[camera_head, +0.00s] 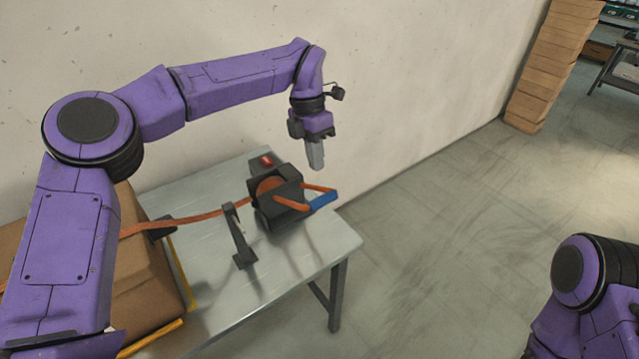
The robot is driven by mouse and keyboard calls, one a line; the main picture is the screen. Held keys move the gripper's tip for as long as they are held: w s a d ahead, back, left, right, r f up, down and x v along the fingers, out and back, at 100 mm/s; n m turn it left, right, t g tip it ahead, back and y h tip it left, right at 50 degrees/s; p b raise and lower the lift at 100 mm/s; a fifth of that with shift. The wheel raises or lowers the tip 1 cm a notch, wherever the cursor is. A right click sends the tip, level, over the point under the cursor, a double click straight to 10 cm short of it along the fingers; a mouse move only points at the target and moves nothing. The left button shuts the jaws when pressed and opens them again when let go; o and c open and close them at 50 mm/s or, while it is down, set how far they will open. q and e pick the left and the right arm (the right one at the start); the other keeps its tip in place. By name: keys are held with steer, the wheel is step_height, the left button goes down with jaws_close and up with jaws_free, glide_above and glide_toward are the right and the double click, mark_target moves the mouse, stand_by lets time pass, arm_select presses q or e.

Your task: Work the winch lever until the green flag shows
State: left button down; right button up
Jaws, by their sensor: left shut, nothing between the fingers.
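The winch (276,197) is a dark box with an orange drum, standing on a grey metal table. Its orange lever (306,191) sticks out to the right and ends in a blue grip (322,201). A small red patch (266,160) shows on top of the dark housing at the back; no green flag is visible. My left gripper (317,166) points down above and behind the blue grip, apart from it in the picture. It is shut and empty. My right gripper is out of view; only part of my right arm shows at the lower right.
An orange strap (190,219) runs left from the winch to a brown carton (150,280) at the table's left. The table's front right (310,252) is bare. Stacked boxes (548,75) stand far back right.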

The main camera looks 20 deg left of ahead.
mark_target(322, 197)
arm_select(q)
steer(key=f, duration=0.2)
steer(key=f+p, duration=0.1)
steer(key=f, duration=0.1)
steer(key=s+d+f, duration=0.1)
steer(key=f, duration=0.2)
steer(key=shift+d+p, duration=0.1)
steer(key=shift+p, duration=0.3)
steer(key=shift+f, duration=0.1)
steer(key=shift+s+d+f+b, duration=0.15)
steer(key=shift+d+f+b, duration=0.05)
steer(key=shift+f+b, duration=0.25)
steer(key=s+d+f+t+y+b, duration=0.2)
steer(key=f+b, duration=0.2)
steer(key=f, duration=0.1)
steer(key=s+d+f+t+y+b, duration=0.1)
steer(key=d+f+t+y+b, duration=0.1)
steer(key=f+b, duration=0.3)
steer(key=shift+s+f+y, duration=0.35)
steer(key=shift+f+y, duration=0.1)
steer(key=shift+y, duration=0.35)
steer(key=shift+d+f, duration=0.1)
